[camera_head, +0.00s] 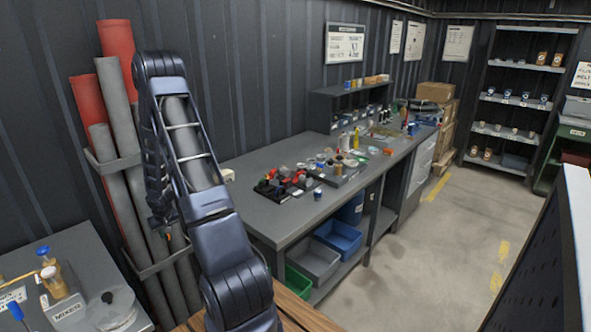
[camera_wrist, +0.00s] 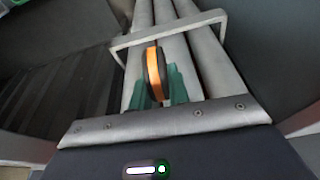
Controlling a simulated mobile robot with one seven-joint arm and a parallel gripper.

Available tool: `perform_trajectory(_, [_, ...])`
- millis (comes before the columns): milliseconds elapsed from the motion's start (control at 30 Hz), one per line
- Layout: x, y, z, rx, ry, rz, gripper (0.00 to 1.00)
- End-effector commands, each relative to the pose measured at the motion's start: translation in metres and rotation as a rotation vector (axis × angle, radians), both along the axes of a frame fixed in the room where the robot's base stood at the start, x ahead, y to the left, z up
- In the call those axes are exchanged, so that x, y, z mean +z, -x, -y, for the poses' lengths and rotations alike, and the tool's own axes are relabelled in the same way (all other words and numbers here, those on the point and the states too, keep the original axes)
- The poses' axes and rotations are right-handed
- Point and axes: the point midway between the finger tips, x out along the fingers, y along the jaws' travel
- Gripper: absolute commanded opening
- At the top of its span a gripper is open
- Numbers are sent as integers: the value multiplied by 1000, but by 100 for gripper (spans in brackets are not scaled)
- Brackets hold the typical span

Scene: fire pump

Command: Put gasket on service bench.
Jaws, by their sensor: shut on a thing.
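The gasket (camera_wrist: 153,72) looks like an orange and black ring, seen nearly edge-on in the wrist view. My gripper (camera_wrist: 157,88) is shut on it, with the ring upright between the green fingertips. In the head view my arm reaches up and bends down, with my gripper (camera_head: 165,228) in front of the pipes at left; the gasket is too small there to make out clearly. The grey service bench (camera_head: 262,213) runs along the wall to the right of my arm, apart from my gripper.
Grey and red pipes (camera_head: 115,95) stand in a rack right behind my gripper. The bench carries many small parts and a black tray (camera_head: 272,190); its near left end is bare. A mixer table (camera_head: 75,250) stands at lower left. Blue bins (camera_head: 338,236) sit under the bench.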

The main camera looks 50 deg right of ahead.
Motion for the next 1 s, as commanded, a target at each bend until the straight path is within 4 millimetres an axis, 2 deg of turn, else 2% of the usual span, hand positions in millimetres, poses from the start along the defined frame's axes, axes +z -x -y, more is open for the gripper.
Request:
perform_trajectory(567, [63, 8, 88, -89, 0, 2, 0])
perform_trajectory(1000, [129, 22, 160, -194, 1, 4, 0])
